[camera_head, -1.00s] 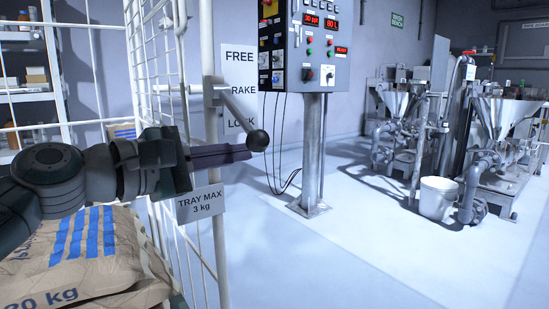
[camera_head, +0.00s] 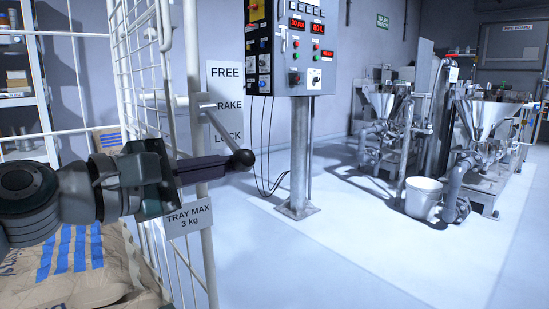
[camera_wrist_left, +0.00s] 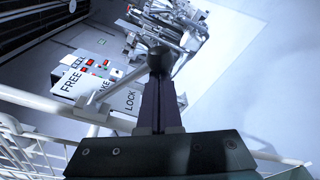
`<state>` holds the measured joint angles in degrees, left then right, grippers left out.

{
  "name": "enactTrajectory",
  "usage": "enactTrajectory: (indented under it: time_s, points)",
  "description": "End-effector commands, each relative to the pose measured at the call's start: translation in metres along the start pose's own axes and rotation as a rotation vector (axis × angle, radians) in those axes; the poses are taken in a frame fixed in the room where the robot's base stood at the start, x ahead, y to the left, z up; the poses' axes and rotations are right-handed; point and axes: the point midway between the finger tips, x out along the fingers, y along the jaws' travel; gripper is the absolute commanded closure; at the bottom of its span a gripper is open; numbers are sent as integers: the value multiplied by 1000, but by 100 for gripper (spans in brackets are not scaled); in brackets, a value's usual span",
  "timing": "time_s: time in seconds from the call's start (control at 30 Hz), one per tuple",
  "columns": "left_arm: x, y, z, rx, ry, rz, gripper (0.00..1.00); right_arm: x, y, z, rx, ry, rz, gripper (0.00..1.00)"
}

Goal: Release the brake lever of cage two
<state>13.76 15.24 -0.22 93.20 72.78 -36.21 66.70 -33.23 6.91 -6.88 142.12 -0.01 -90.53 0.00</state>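The brake lever (camera_head: 224,130) is a grey rod with a black ball knob (camera_head: 243,158), pivoted on a white post of the cage (camera_head: 202,230). It slants down to the right, its knob just below the LOCK end of the FREE / BRAKE / LOCK sign (camera_head: 225,85). My left gripper (camera_head: 238,163) has its dark fingers together, with the tips at the knob. The left wrist view shows the knob (camera_wrist_left: 160,58) just past the fingertips (camera_wrist_left: 160,84); I cannot tell whether they touch. My right gripper is not in view.
A TRAY MAX 3 kg sign (camera_head: 188,218) hangs under my left gripper. Paper sacks (camera_head: 85,275) lie in the cage at left. A control panel on a post (camera_head: 300,160) stands behind. Machines and a white bucket (camera_head: 422,198) are at right; the floor between is clear.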

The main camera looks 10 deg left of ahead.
Motion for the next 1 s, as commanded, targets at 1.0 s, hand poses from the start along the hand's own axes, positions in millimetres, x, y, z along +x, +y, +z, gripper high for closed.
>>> enactTrajectory:
  time_s: [1.0]
  points:
    - [-7,45,54,-558,0,-78,100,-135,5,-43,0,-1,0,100]
